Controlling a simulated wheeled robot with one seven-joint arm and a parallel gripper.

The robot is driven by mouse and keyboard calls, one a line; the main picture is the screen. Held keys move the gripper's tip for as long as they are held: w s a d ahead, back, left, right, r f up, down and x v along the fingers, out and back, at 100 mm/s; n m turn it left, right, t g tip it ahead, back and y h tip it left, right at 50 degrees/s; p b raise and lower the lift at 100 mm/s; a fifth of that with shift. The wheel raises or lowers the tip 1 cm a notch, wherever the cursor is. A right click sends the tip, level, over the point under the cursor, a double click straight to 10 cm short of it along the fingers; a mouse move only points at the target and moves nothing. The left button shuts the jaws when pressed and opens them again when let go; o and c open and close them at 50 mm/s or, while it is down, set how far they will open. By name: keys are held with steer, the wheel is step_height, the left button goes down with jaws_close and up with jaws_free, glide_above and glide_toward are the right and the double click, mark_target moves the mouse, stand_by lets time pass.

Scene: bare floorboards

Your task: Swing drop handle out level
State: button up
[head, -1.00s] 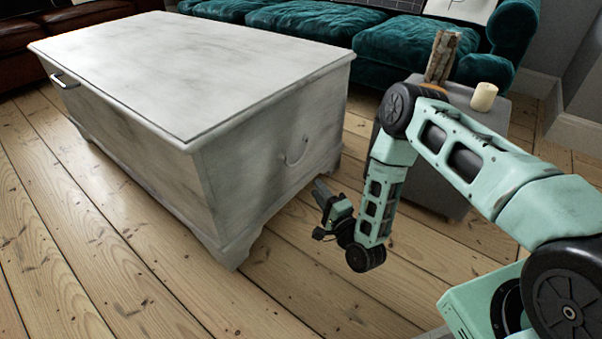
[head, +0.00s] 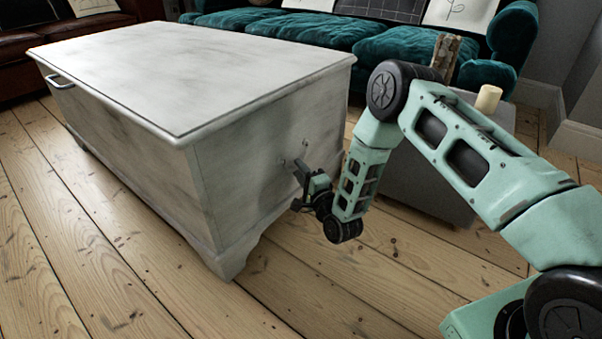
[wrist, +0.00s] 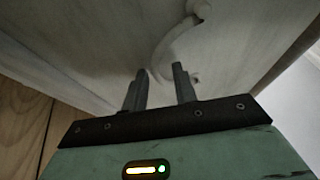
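The drop handle is a pale curved bail on the end panel of the whitewashed chest (head: 240,180). In the wrist view the handle (wrist: 168,46) bows out between two round mounts and seems to hang against the panel. My gripper (head: 300,175) is up against this end panel in the head view and hides most of the handle; only bits near its mounts show. In the wrist view the two dark fingers of my gripper (wrist: 161,83) stand apart, with the handle's curve just beyond their tips. I cannot tell whether they touch it.
A grey side table (head: 425,175) with a candle (head: 488,99) and a bark-covered piece stands behind my arm. A teal sofa (head: 330,40) runs along the back. Bare floorboards (head: 330,280) are clear in front of the chest.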

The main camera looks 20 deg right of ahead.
jaws_close()
steer(key=shift+r+p, duration=0.1)
steer(key=shift+p, duration=0.2)
step_height(320, 180, up, 7)
steer(key=s+d+n+g+h+p, duration=0.1)
steer(key=g+p, duration=0.5)
steer(key=p, duration=0.7)
steer(key=s+n+g+h+p, duration=0.1)
steer(key=n+g+h+p, duration=0.2)
steer(key=g+p, duration=0.4)
steer(key=h+p, duration=0.1)
steer(key=p, duration=0.6)
steer(key=shift+s+d+f+h, duration=0.2)
steer(key=shift+s+d+h, duration=0.05)
steer(key=shift+d+h, duration=0.15)
steer(key=shift+w+r+n+g+h+p, duration=0.15)
steer(key=shift+r+n+g+h+p, duration=0.3)
steer(key=shift+g+p, duration=0.4)
steer(key=shift+o, duration=0.9)
jaws_free()
